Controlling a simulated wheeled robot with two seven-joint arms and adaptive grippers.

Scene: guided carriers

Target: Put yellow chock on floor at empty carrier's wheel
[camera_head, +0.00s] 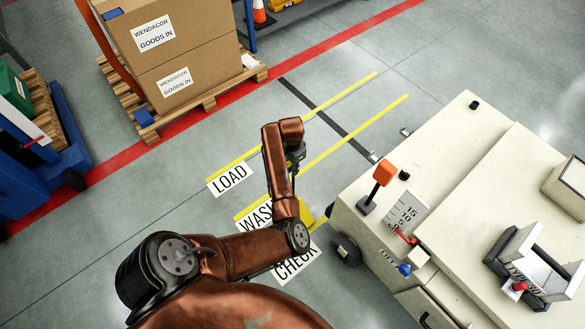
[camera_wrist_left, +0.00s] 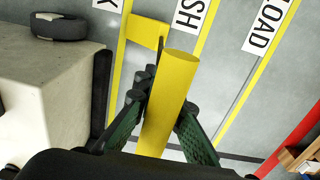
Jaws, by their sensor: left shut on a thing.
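My left gripper (camera_head: 297,152) is above the floor lanes, left of the cream carrier (camera_head: 470,170). In the left wrist view its green fingers (camera_wrist_left: 160,110) are shut on a yellow bar-like piece (camera_wrist_left: 165,100), the chock. In the head view the chock is mostly hidden by my arm. A black wheel (camera_head: 346,250) shows at the carrier's lower left edge; a wheel also shows in the left wrist view (camera_wrist_left: 60,27). My right gripper is out of sight.
Floor labels read LOAD (camera_head: 229,179), WASH and CHECK, beside yellow lines. A pallet (camera_head: 207,98) with cartons stands at the upper left. A blue carrier (camera_head: 45,185) bears a pallet and green box at the left.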

